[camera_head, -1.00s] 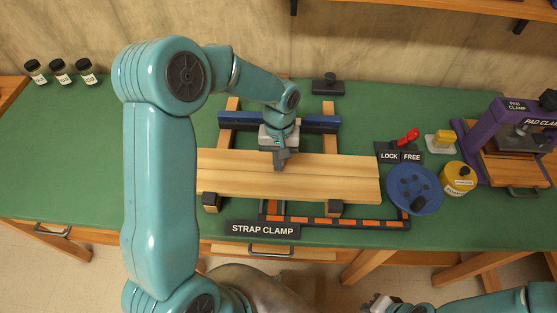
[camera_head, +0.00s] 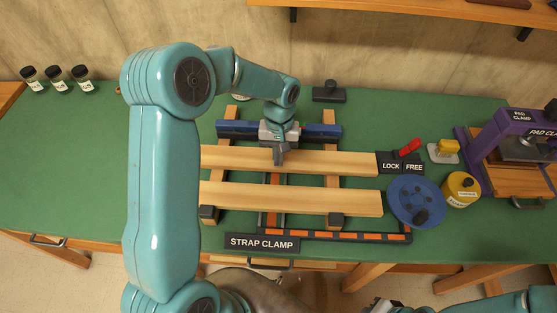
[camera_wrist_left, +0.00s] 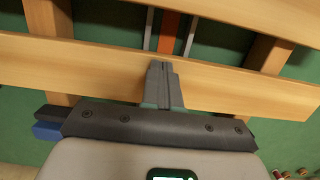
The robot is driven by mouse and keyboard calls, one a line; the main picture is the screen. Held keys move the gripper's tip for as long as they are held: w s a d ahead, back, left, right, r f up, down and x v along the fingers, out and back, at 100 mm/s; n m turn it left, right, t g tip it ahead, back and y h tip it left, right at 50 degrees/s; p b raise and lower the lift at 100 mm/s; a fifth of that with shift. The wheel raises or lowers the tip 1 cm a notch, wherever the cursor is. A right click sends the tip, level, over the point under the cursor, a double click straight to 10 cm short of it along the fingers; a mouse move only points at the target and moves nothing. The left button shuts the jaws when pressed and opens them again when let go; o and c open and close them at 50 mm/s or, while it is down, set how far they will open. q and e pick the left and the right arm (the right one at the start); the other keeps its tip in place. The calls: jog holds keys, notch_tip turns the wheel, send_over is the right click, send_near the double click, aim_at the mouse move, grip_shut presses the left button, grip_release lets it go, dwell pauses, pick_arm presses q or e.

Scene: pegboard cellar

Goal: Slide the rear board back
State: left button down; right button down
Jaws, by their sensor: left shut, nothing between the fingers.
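The rear board (camera_head: 340,162), a long pale wooden plank, lies across two wooden rails in front of a blue bar (camera_head: 320,131). The front board (camera_head: 340,200) lies parallel nearer me, with a clear gap between them. My left gripper (camera_head: 279,162) is shut and empty, pointing down at the rear board's middle. In the left wrist view its closed fingers (camera_wrist_left: 161,72) overlap the rear board (camera_wrist_left: 235,88); I cannot tell exactly how they touch it. My right gripper (camera_head: 378,305) shows only partly at the bottom edge; its jaws are unclear.
A red lever (camera_head: 409,147) stands by the LOCK/FREE plate. A blue disc (camera_head: 410,203), a yellow jar (camera_head: 459,190) and a purple pad clamp (camera_head: 483,155) stand to the right. Orange strap (camera_head: 272,178) shows in the gap. The bench's left is mostly clear.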

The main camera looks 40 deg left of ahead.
pick_arm(q)
jog(key=shift+w+a+r, duration=0.1)
jog(key=shift+w, duration=0.1)
notch_tip(320, 180, up, 16)
jog(key=w+a, duration=0.1)
jog(key=w, duration=0.1)
jog(key=shift+b, duration=0.3)
